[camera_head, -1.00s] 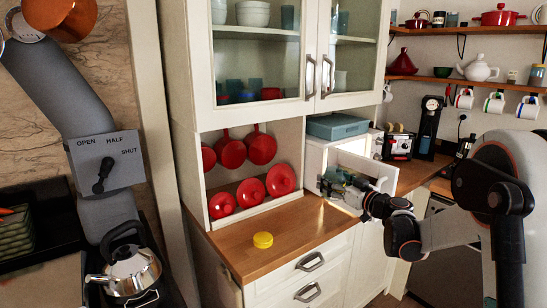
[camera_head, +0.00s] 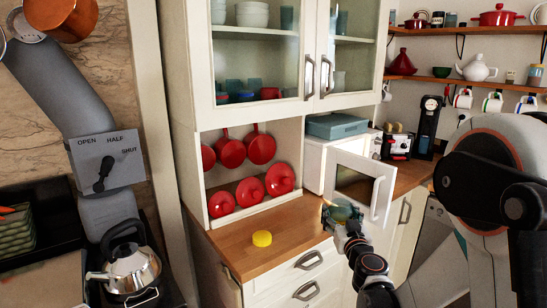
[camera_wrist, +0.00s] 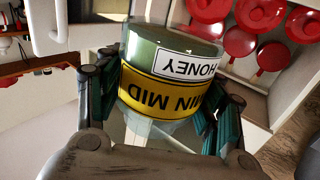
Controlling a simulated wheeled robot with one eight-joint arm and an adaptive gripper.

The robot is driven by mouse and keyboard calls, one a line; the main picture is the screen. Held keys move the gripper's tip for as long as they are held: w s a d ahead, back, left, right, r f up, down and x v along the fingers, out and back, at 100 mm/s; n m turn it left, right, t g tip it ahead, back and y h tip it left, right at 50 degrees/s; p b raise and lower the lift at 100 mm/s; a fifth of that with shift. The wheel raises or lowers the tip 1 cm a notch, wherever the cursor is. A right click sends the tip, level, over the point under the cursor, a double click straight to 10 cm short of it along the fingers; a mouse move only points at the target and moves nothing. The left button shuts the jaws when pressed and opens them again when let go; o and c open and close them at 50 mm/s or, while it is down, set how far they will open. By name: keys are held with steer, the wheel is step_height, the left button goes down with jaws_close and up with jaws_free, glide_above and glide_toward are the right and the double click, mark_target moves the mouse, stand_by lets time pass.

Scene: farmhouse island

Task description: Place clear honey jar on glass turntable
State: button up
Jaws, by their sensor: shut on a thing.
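My gripper (camera_head: 343,220) is shut on the honey jar (camera_head: 342,211), held above the counter's front edge before the microwave. In the wrist view the jar (camera_wrist: 165,75) sits between both fingers; it has a white HONEY label and a yellow band with dark lettering, partly cut off by the fingers. The lettering appears upside down there. The white microwave (camera_head: 312,165) stands on the counter with its door (camera_head: 381,192) swung open, its dark window facing me. The glass turntable is not visible; the microwave's inside is hidden by the door.
A yellow round lid-like thing (camera_head: 262,239) lies on the wooden counter (camera_head: 235,242). Red pans (camera_head: 262,149) hang in the niche behind. A blue box (camera_head: 337,125) sits on the microwave. The counter between lid and niche is clear.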

steer(key=shift+s+f+m+h, duration=0.3)
steer(key=shift+s+f+h, duration=0.15)
steer(key=shift+s, duration=0.2)
steer(key=shift+w+d+r, duration=0.1)
steer(key=shift+w, duration=0.05)
stand_by(1.2)
